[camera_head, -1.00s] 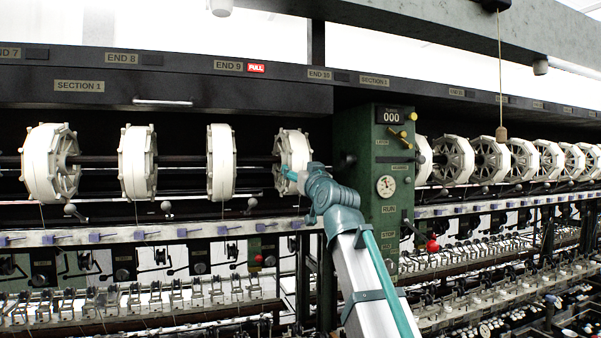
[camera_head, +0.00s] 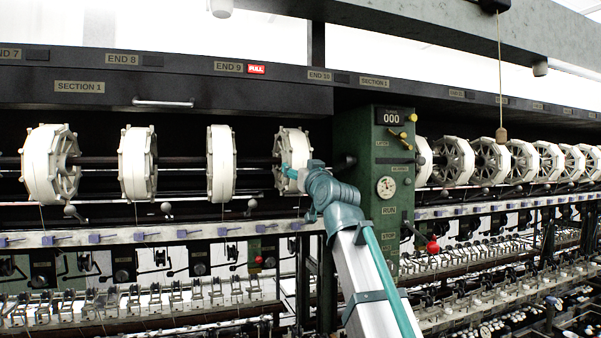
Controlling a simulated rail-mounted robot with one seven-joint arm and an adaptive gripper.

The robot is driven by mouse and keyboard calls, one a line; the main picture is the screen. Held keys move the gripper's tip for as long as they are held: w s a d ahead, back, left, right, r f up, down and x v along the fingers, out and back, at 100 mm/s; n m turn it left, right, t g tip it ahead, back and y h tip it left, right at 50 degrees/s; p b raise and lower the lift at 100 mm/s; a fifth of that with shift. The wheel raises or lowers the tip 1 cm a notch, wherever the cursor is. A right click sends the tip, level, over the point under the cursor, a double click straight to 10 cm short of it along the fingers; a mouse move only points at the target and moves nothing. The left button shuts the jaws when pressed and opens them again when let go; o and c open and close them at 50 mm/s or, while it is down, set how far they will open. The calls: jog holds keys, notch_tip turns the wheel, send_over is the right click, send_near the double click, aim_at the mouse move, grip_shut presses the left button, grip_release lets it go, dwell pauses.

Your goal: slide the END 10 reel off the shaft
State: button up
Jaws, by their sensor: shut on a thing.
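The END 10 reel (camera_head: 285,148) is a white, spoked reel below the END 10 label (camera_head: 319,75). It sits around the dark horizontal shaft (camera_head: 185,160), at the right end of its row. My gripper (camera_head: 287,172) is at the lower right part of this reel and is shut on it. The fingers are small in the picture and partly hidden by the wrist, so the exact contact is hard to see. My arm comes up from the lower right.
The END 9 reel (camera_head: 221,162) is on the same shaft to the left, with a gap between. The green gearbox post (camera_head: 366,230) with dials stands close on the right. A rail with purple clips (camera_head: 140,236) runs below the reels. More reels (camera_head: 489,161) continue beyond the post.

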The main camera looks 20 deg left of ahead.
jog(key=w+d+b, duration=0.8)
jog(key=d+b, duration=0.2)
jog(key=shift+w+b, duration=0.2)
jog(key=shift+b, duration=0.15)
dwell(0.5)
jog(key=shift+r, duration=0.1)
jog(key=f+v, duration=0.2)
jog(key=v, duration=1.4)
jog(key=w+a+f+v, duration=0.1)
jog(key=f+v, duration=0.2)
jog(key=v, duration=1.3)
jog(key=shift+f+p, duration=0.3)
jog(key=shift+p, duration=0.05)
